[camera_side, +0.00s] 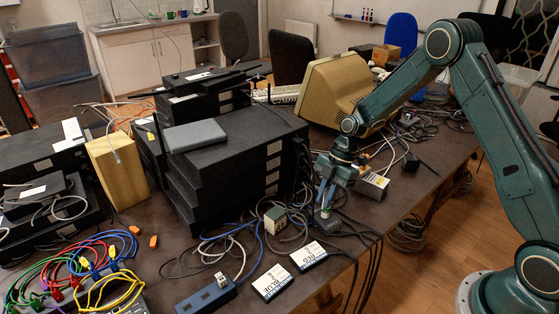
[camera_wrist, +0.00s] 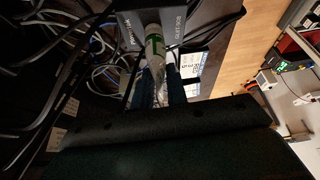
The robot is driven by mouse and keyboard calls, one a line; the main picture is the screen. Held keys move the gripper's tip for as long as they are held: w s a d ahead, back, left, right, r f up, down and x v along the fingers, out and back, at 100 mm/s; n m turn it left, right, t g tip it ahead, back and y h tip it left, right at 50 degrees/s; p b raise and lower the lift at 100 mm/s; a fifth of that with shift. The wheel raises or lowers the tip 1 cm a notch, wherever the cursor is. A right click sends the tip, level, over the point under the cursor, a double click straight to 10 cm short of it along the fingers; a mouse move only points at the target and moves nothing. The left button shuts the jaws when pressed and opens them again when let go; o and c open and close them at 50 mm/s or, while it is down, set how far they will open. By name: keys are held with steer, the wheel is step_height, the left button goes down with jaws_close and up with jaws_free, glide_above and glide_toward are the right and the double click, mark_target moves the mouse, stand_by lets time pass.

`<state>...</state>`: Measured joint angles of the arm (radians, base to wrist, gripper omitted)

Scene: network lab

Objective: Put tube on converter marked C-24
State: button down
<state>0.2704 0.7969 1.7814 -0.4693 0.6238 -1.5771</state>
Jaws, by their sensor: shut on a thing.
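My gripper (camera_wrist: 160,85) is shut on a pale, clear tube with a green band (camera_wrist: 155,48) in the wrist view. The tube's far end reaches a small grey box (camera_wrist: 187,20) with printed lettering, perhaps a converter. I cannot tell whether they touch. In the side view my gripper (camera_side: 328,192) points down just above a small dark box (camera_side: 325,221) on the table. A beige-and-green box (camera_side: 275,220) stands to its left, and a grey box with a pale label (camera_side: 372,185) lies to its right. I cannot read C-24 on any box.
Cards marked BLUE (camera_side: 272,282) and RED (camera_side: 308,256) lie in front, next to a blue-grey socket box (camera_side: 206,295). Loose cables surround the gripper. Stacked black equipment (camera_side: 235,150) stands left, and a beige monitor (camera_side: 335,90) behind. The table's right edge is close.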

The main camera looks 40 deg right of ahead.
steer(key=shift+f, duration=0.1)
steer(key=c, duration=1.4)
jaws_free()
steer(key=v, duration=1.2)
